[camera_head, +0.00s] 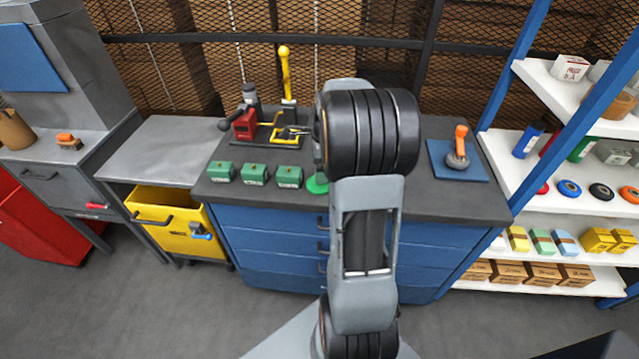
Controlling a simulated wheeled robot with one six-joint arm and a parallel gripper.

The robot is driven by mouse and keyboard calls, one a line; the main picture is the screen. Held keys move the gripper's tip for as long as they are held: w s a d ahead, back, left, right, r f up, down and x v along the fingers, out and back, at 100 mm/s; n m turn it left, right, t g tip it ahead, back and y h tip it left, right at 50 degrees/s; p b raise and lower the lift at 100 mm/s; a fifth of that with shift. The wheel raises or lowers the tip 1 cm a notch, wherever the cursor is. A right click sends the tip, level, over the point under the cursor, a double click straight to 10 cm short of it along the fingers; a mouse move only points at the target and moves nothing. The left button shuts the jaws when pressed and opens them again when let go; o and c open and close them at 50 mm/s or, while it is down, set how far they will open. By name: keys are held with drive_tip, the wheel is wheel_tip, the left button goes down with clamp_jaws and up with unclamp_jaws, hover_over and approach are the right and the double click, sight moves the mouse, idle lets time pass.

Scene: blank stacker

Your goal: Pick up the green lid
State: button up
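A round green piece (317,184), which looks like the green lid, is at the dark top of the blue workbench (350,200), near its front edge. My arm hides its right part. My gripper (318,165) shows only as a narrow dark strip at the left of my wrist, just above the green piece in the picture. My arm hides most of it. I cannot tell whether its fingers are open or shut, or whether they touch the green piece.
Several small green boxes (254,174) stand in a row left of the green piece. Behind them is a red vise-like tool (245,124) with a yellow lever (285,72). A blue mat (470,172) holds an orange-handled tool (459,148). Shelves (545,165) stand at right.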

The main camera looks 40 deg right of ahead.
drive_tip(key=shift+a+f, duration=0.15)
drive_tip(key=shift+f, duration=1.25)
drive_tip(key=shift+a+f, duration=0.15)
drive_tip(key=shift+f, duration=1.2)
drive_tip(key=shift+c, duration=0.3)
drive_tip(key=c, duration=0.7)
drive_tip(key=shift+r, duration=0.1)
